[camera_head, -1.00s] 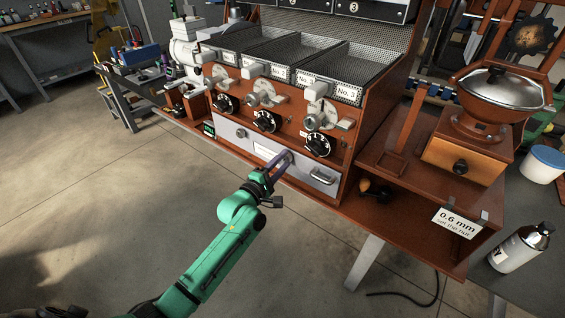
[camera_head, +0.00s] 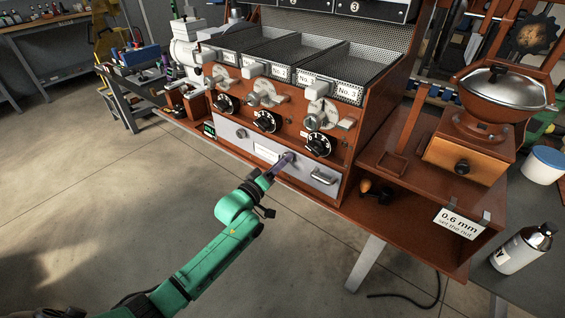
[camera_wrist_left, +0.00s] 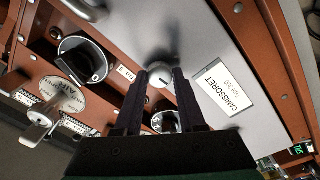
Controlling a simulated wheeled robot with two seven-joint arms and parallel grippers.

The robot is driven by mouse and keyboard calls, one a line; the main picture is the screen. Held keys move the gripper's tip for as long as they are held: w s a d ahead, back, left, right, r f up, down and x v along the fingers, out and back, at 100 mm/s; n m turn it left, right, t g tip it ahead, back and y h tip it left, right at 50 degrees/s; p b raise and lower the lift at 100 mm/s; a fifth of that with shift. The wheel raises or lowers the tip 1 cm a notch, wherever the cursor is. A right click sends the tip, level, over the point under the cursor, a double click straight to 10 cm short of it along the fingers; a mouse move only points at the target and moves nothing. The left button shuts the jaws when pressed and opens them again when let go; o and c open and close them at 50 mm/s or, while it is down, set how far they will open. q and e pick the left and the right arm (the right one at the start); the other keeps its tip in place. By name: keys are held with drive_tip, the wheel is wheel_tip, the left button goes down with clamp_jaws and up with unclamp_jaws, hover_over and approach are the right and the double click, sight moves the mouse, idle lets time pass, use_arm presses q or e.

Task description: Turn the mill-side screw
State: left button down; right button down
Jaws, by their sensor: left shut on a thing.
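The grey metal front panel (camera_head: 256,147) of the roaster bench carries a screw at its left end (camera_head: 240,133) and another toward the mill, to the right. My left gripper (camera_head: 290,156) is at the mill-side screw, its purple fingers covering most of it in the head view. In the left wrist view the slotted round screw head (camera_wrist_left: 158,79) shows between the tips of the dark fingers (camera_wrist_left: 161,76), which are shut on it. The turn of its slot is hard to read. My right gripper is not in view.
Dials (camera_head: 318,145) and sample trays (camera_head: 345,62) are above. The mill (camera_head: 500,90) with its wooden drawer (camera_head: 462,163) stands right. Open floor lies left and below.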

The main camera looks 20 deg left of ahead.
use_arm(q)
drive_tip(key=m, duration=0.9)
drive_tip(key=m+g, duration=0.1)
drive_tip(key=m, duration=0.9)
drive_tip(key=shift+m+h, duration=0.3)
drive_tip(key=shift+h, duration=0.1)
drive_tip(key=shift+r+b, duration=0.1)
drive_tip(key=shift+b, duration=0.2)
drive_tip(key=c, duration=0.5)
unclamp_jaws()
drive_tip(key=shift+a, duration=0.1)
